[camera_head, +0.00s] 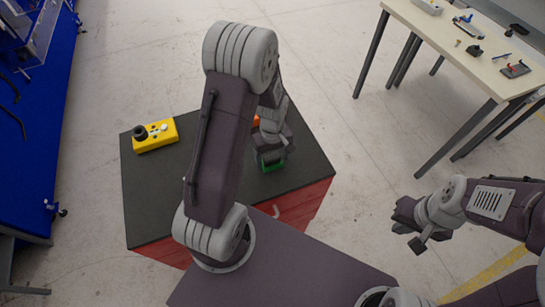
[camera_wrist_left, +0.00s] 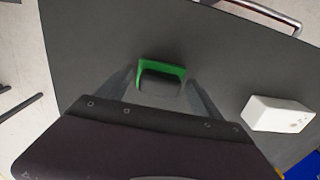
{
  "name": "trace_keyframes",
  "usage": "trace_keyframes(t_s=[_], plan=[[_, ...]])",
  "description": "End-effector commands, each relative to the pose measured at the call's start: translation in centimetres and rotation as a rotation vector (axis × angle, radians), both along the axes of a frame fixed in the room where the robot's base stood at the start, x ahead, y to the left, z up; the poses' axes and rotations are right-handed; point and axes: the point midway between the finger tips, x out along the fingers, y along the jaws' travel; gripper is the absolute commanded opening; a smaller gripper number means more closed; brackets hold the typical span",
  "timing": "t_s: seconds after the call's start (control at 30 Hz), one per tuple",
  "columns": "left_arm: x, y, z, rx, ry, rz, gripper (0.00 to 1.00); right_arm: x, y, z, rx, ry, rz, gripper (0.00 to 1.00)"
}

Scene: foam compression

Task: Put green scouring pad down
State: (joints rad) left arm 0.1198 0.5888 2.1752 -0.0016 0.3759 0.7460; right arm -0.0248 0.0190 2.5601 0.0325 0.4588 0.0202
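The green scouring pad (camera_head: 272,168) is at the tip of my left gripper (camera_head: 270,160), over the right part of the dark tabletop (camera_head: 150,205). In the left wrist view, the pad (camera_wrist_left: 162,67) shows as a green edge around a grey middle. I cannot tell whether the pad touches the tabletop. My right gripper (camera_head: 407,236) is open and empty, off to the right above the floor.
A yellow box (camera_head: 157,135) with a black knob sits at the tabletop's back left. An orange-red thing (camera_head: 256,121) is partly hidden behind my left arm. A white block (camera_wrist_left: 278,113) shows in the left wrist view. A pale table (camera_head: 440,35) stands back right.

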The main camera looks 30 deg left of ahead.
Motion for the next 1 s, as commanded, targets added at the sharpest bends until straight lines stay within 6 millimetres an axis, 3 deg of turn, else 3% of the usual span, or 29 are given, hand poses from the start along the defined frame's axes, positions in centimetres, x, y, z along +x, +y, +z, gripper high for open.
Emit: trace_keyframes(t_s=[0.27,0.7,1.0], plan=[[0.1,0.0,1.0,0.001,-0.002,0.000,0.76,0.0,0.0,0.2,0.000,0.000,0.000,0.00],[0.1,0.0,10.0,0.001,-0.005,0.000,0.76,0.0,0.0,0.0,0.000,0.000,0.000,0.00],[0.0,0.0,12.3,0.000,0.000,0.000,0.76,0.0,0.0,0.0,0.000,0.000,0.000,0.00]])
